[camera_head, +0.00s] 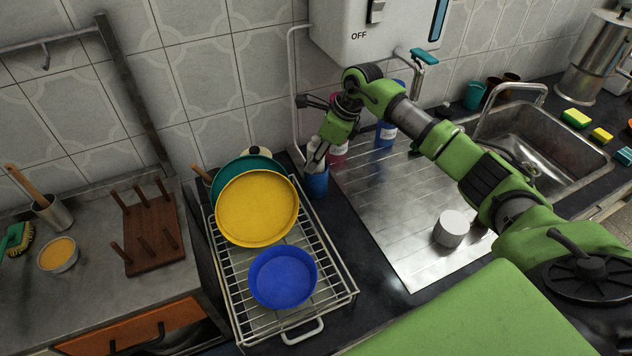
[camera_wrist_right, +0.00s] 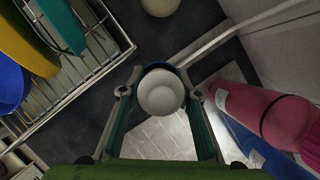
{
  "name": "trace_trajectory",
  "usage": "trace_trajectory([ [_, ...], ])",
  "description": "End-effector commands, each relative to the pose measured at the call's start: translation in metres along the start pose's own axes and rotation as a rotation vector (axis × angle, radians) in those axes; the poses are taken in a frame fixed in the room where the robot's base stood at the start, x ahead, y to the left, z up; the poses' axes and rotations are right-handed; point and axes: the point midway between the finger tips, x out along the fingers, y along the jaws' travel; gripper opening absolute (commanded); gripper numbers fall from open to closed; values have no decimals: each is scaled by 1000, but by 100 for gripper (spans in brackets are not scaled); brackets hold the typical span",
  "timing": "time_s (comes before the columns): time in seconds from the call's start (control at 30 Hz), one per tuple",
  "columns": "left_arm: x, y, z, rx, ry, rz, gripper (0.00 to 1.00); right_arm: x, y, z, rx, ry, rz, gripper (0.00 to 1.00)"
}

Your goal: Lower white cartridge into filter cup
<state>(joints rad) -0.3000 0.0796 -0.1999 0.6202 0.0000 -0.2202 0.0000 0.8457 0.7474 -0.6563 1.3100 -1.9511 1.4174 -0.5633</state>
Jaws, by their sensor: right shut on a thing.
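My right gripper (camera_head: 318,150) points down over the blue filter cup (camera_head: 317,185), which stands on the dark counter between the dish rack and the steel drainboard. It is shut on the white cartridge (camera_wrist_right: 161,93), which sits between the two fingers in the wrist view. There, a blue rim of the cup (camera_wrist_right: 165,66) shows just behind the cartridge. In the head view the cartridge is mostly hidden by the fingers, low at the cup's mouth. How deep it sits in the cup I cannot tell. My left gripper is not in view.
A wire rack (camera_head: 335,287) with yellow (camera_head: 257,208) and blue (camera_head: 283,277) dishes stands left of the cup. Pink (camera_wrist_right: 265,115) and blue (camera_head: 386,134) bottles stand close on the right. A white cylinder (camera_head: 452,229) is on the drainboard (camera_head: 385,215), which is otherwise mostly clear.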

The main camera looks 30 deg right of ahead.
Motion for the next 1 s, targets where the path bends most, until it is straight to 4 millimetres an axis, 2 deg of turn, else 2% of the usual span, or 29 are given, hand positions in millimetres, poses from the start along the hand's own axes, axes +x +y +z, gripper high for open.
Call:
trace_trajectory([
  [0.03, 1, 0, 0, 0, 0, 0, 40, 7, 4, -8, 3, 19, 11, 8],
  [0.13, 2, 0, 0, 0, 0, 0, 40, 9, 3, -8, 3, 20, 10, 8],
  [0.17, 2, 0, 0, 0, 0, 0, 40, 8, 3, -8, 3, 19, 10, 36],
  [0.2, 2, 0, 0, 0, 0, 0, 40, 8, 3, -8, 3, 19, 10, 46],
  [0.23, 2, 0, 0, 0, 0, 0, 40, 8, 3, -8, 3, 20, 10, 50],
  [0.5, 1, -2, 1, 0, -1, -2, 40, 7, 2, -8, 4, 19, 8, 50],
  [0.63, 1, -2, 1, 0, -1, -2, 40, -3, 1, -7, 4, 16, 5, 50],
  [0.77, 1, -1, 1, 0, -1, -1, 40, -26, 0, -5, 1, 12, 1, 50],
  [1.0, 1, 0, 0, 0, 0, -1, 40, -78, 0, -2, -1, 8, 0, 50],
])
